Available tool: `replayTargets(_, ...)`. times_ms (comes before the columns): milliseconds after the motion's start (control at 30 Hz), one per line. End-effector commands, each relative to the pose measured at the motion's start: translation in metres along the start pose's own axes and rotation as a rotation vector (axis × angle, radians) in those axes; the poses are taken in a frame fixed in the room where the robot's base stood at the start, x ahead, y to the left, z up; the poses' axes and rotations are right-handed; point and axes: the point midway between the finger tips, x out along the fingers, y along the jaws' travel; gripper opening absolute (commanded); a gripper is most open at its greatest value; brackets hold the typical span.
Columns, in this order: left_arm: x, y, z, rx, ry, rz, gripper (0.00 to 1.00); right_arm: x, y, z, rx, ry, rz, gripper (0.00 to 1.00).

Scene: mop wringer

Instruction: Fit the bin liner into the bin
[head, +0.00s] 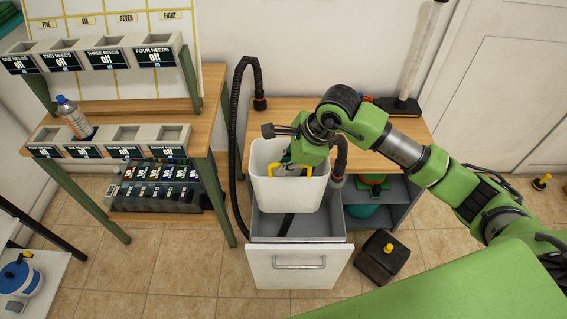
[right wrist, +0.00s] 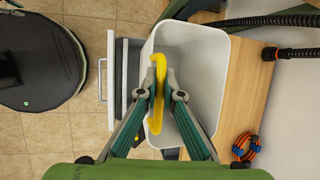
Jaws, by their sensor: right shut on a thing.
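The white bin liner (head: 288,193) is an open-topped tub with a yellow handle (head: 276,171). My right gripper (head: 298,165) reaches into its mouth and is shut on the handle. In the right wrist view the fingertips (right wrist: 165,95) pinch the handle from both sides. The bin is a pulled-out drawer with a grey inside (head: 325,226) and a white front (head: 298,268). The liner is upright over the rear part of the drawer and hides it. I cannot tell whether its bottom is below the drawer rim. My left gripper is not in view.
A wooden bench top (head: 390,165) lies behind and right of the liner. A black hose (head: 238,140) runs down on the left. A shelf desk (head: 205,110) stands left. A dark block with a yellow knob (head: 381,258) sits right of the drawer. Floor in front is clear.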

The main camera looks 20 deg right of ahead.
Motion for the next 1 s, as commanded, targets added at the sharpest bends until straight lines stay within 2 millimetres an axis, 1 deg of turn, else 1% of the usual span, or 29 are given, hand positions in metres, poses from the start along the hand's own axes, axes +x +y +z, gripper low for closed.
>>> replayTargets(233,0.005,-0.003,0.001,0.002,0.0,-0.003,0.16,0.004,0.001,-0.002,-0.001,0.0,-0.001,0.0)
replayTargets(767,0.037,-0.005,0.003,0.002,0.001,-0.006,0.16,0.033,0.007,-0.014,-0.001,0.0,-0.001,0.0)
replayTargets(1000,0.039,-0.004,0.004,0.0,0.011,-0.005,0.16,0.037,0.008,-0.015,-0.001,-0.001,-0.001,0.0)
